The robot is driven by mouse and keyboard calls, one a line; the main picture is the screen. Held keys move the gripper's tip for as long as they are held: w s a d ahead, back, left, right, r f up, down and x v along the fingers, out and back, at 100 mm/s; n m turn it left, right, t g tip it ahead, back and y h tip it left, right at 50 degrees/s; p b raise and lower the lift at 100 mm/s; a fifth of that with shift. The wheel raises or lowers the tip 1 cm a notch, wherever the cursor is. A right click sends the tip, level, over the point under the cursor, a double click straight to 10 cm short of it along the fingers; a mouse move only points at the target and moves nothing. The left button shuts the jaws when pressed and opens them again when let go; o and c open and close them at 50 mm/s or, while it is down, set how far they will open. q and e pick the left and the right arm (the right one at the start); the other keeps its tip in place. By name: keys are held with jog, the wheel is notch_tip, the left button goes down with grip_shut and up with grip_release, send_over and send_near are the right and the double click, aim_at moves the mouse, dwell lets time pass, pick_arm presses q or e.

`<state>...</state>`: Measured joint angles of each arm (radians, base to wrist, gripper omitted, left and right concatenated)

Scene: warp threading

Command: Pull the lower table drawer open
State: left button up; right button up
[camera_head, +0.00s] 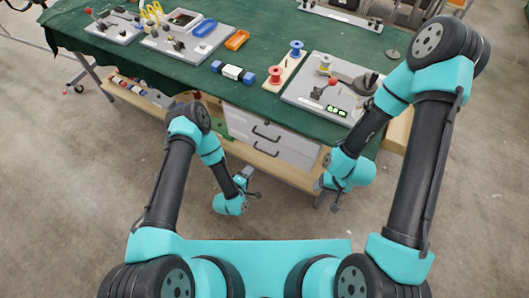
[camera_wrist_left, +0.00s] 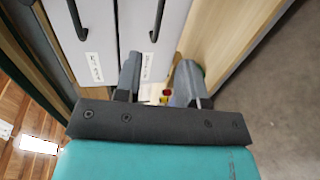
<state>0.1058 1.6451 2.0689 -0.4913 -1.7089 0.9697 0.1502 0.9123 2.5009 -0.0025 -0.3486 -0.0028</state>
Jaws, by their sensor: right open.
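The drawer unit hangs under the green table. Its lower drawer (camera_head: 272,149) is light grey with a dark bar handle (camera_head: 265,153), and looks shut. In the left wrist view the lower drawer (camera_wrist_left: 140,50) shows its dark handle (camera_wrist_left: 157,20) and a white label. The upper drawer (camera_head: 240,121) is above it. My left gripper (camera_head: 249,183) is in front of and below the drawers; in its wrist view its fingers (camera_wrist_left: 159,82) are apart and empty, with the handle beyond the tips. My right gripper (camera_head: 328,197) is open and empty, to the right of the drawers.
A wooden lower shelf (camera_head: 268,171) runs beneath the drawers and also shows in the left wrist view (camera_wrist_left: 222,40). The green tabletop (camera_head: 205,78) holds spools, a grey board (camera_head: 310,90) and several small parts. The floor before the table is clear.

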aim_at(265, 152)
pick_arm(q)
jog(key=x, duration=1.5)
jog(key=shift+c, duration=0.2)
grip_shut()
